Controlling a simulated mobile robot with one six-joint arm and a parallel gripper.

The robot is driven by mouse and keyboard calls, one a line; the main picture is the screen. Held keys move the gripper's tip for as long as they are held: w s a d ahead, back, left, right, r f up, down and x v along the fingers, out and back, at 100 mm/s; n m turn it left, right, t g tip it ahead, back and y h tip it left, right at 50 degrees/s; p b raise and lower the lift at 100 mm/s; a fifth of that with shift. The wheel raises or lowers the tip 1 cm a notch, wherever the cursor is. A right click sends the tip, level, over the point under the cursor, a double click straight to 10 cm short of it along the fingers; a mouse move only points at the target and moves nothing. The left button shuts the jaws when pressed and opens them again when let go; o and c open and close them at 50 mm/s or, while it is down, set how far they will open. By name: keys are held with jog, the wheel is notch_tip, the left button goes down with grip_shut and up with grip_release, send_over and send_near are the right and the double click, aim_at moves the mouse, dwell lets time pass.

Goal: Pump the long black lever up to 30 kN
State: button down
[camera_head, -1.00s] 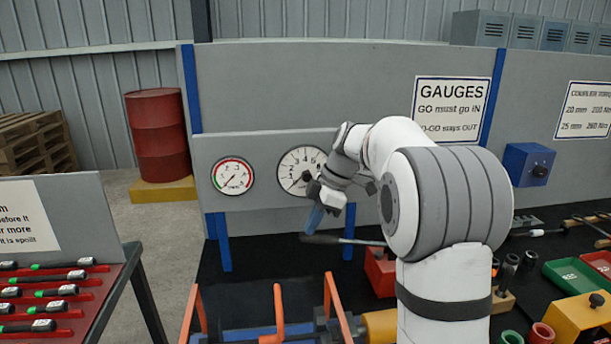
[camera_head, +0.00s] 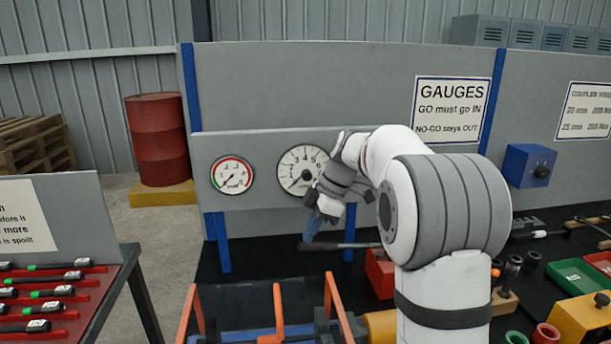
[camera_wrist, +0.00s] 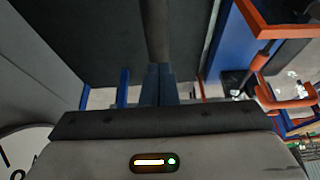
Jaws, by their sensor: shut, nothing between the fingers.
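The long black lever (camera_head: 345,245) lies about level, running left from the red pump block (camera_head: 380,272). It also shows as a dark bar at the top of the wrist view (camera_wrist: 155,30). My gripper (camera_head: 309,239) is shut and empty, with its blue fingers pointing down at the lever's left end. The fingertips seem to touch the lever from above; exact contact is unclear. In the wrist view the shut fingers (camera_wrist: 158,84) line up with the bar. The large white gauge (camera_head: 303,170) has its needle pointing lower left; its exact reading is too small to tell.
A smaller red-and-green gauge (camera_head: 232,175) sits left on the same panel. An orange-posted frame (camera_head: 279,312) stands in front of the lever. A torque tool rack (camera_head: 50,300) is at left, and green trays (camera_head: 575,275) are at right.

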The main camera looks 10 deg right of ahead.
jog(key=shift+f, duration=0.35)
jog(key=shift+a+f+b, duration=0.1)
jog(key=shift+f+b, duration=0.45)
jog(key=shift+f+b, duration=0.4)
jog(key=shift+f, duration=0.1)
jog(key=a+p+v, duration=0.1)
jog(key=p+v, duration=0.6)
jog(key=v, duration=0.3)
jog(key=shift+a+r, duration=0.2)
jog(key=shift+r, duration=0.4)
dwell(0.3)
jog(key=shift+a+f+b, duration=0.3)
jog(key=shift+f+b, duration=0.05)
jog(key=shift+f, duration=0.25)
